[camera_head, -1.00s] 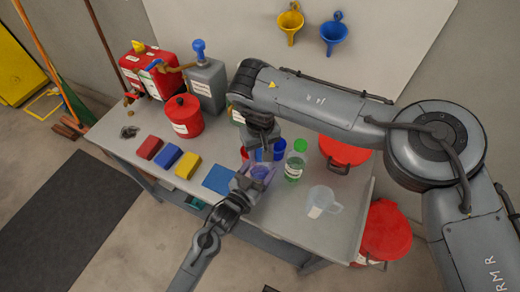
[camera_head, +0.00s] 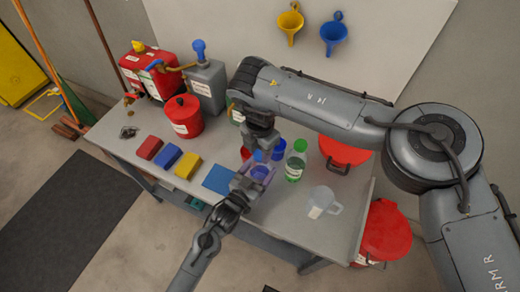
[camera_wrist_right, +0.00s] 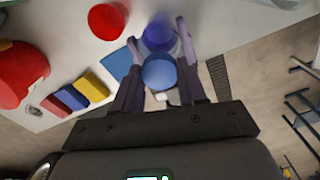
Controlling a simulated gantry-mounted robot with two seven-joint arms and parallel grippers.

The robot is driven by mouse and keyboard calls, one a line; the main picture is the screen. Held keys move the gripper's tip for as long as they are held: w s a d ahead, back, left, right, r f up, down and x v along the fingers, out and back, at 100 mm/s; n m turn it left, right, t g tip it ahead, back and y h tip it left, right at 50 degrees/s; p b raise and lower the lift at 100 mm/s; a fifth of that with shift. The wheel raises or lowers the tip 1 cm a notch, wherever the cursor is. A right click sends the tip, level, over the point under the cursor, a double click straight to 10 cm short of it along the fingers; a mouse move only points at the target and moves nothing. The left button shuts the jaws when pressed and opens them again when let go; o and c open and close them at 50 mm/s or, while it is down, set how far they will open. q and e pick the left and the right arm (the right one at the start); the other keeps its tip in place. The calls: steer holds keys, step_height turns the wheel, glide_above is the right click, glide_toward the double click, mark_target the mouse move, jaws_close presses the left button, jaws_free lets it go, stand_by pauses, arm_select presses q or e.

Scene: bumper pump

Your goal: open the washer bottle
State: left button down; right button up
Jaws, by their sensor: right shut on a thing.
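The washer bottle (camera_head: 259,172) is translucent purple-blue and stands near the front edge of the table. Its blue cap (camera_head: 261,156) shows above it, and shows as a pale blue disc in the right wrist view (camera_wrist_right: 159,73). My right gripper (camera_head: 262,150) reaches down from above and is shut on the cap. In the right wrist view, fingers (camera_wrist_right: 160,78) lie on either side of the disc. My left gripper (camera_head: 257,175) comes from the front, with fingers on both sides of the bottle body. Whether they press on it is unclear.
A green-capped bottle (camera_head: 296,162) and a clear jug (camera_head: 322,203) stand to the right. A red cup (camera_wrist_right: 107,20) and a dark blue cup (camera_wrist_right: 158,32) stand close behind. A blue mat (camera_head: 219,180) and a yellow block (camera_head: 188,166) lie left.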

steer(key=n, duration=0.8)
steer(key=shift+n, duration=0.4)
steer(key=n, duration=0.6)
steer(key=shift+r+n, duration=0.1)
steer(key=shift+n, duration=0.3)
steer(key=n, duration=0.6)
steer(key=shift+n, duration=0.4)
steer(key=n, duration=0.4)
steer(key=shift+n, duration=0.4)
steer(key=n, duration=0.3)
steer(key=shift+r, duration=0.2)
steer(key=shift+r, duration=0.9)
